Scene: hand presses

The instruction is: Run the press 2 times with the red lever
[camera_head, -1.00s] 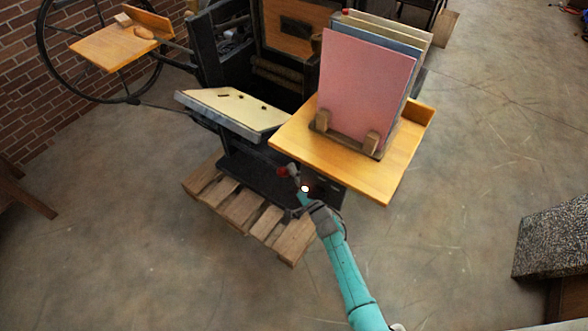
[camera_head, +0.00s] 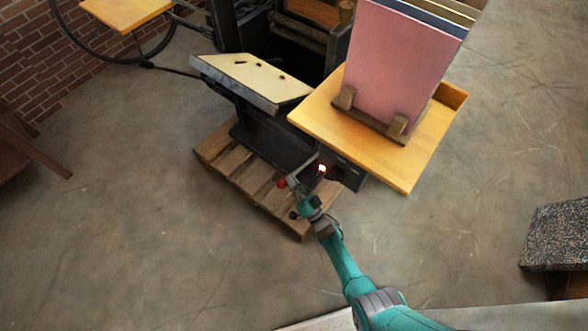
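The dark press (camera_head: 268,142) stands on a wooden pallet. Its cream slanted plate (camera_head: 252,80) faces up at the front. The red knob of the lever (camera_head: 283,183) shows below the wooden side shelf, over the pallet's near end. My gripper (camera_head: 296,184) is at the lever, right beside the red knob. The fingers are small and overlap the lever, so I cannot tell whether they are shut on it. A small bright light (camera_head: 322,168) glows on the press just right of my gripper.
The side shelf (camera_head: 410,165) holds a rack of upright boards, a pink one (camera_head: 395,70) in front, above and right of my gripper. The pallet (camera_head: 225,165) lies beneath. A speckled block (camera_head: 558,235) stands far right.

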